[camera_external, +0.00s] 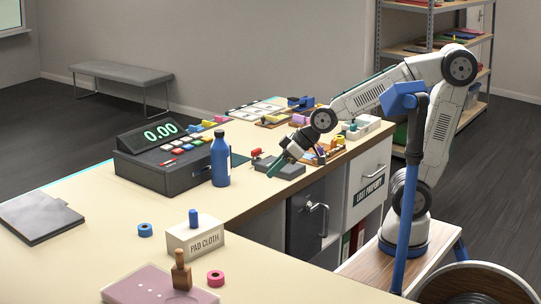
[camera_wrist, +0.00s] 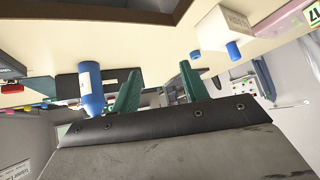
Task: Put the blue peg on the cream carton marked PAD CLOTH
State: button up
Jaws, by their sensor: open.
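The cream carton marked PAD CLOTH (camera_external: 204,247) stands on the counter at the lower left of the external view. The blue peg (camera_external: 193,217) stands upright on top of it. In the wrist view, which is upside down, the carton (camera_wrist: 214,30) is at the upper right, with the peg (camera_wrist: 233,50) sticking out from its top. My gripper (camera_external: 276,167) is over the far part of the counter, well apart from the carton and peg. Its green fingers (camera_wrist: 157,90) are spread with nothing between them.
A blue bottle (camera_external: 220,160) and a black register (camera_external: 172,160) stand left of my gripper. A dark clipboard (camera_external: 38,217) lies far left.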

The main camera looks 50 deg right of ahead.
jog(key=s+d+m+g+h, duration=0.2)
jog(key=s+d+m, duration=0.1)
jog(key=s+d, duration=0.5)
jog(key=s+d+m+g+h, duration=0.3)
jog(key=s+d, duration=0.5)
jog(key=d, duration=0.7)
jog(key=shift+s+d+g, duration=0.15)
jog(key=shift+d+g, duration=0.1)
jog(key=shift+g, duration=0.05)
jog(key=shift+f, duration=0.1)
